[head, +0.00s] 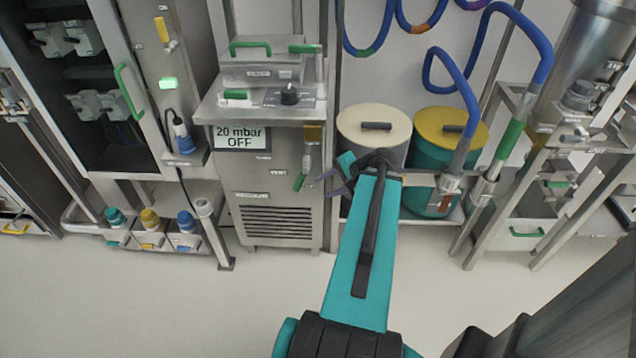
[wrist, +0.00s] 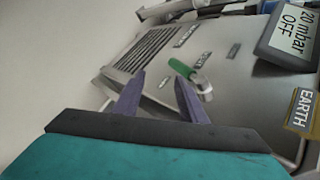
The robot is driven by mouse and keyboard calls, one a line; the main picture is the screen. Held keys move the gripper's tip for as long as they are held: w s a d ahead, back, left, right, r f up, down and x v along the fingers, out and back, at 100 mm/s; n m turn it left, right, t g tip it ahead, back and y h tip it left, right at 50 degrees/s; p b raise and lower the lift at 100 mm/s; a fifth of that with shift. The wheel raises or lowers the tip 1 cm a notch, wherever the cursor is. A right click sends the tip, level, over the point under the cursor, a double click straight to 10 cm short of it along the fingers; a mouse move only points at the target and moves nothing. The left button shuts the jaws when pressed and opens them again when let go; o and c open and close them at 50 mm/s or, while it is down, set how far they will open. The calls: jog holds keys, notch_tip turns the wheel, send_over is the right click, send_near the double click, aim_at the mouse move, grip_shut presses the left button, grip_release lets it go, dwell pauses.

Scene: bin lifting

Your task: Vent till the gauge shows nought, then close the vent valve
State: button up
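The display (head: 242,138) on the steel cabinet reads "20 mbar OFF"; it also shows in the wrist view (wrist: 290,33), tilted. The vent valve's green handle (head: 300,182) hangs down and slightly left from its metal stem, near a small VENT label. In the wrist view the green handle (wrist: 182,69) lies just beyond the fingertips, its metal end to the right. My gripper (head: 325,184) is just right of the handle. In the wrist view my gripper (wrist: 159,78) has its two purple fingers apart with nothing between them. It appears not to touch the handle.
A yellow EARTH tag (wrist: 303,109) is at the right of the wrist view. Two lidded drums, one cream (head: 374,125) and one yellow-topped (head: 451,131), stand right of the cabinet. The floor in front is clear.

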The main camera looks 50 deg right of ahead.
jog(key=shift+s, duration=0.4)
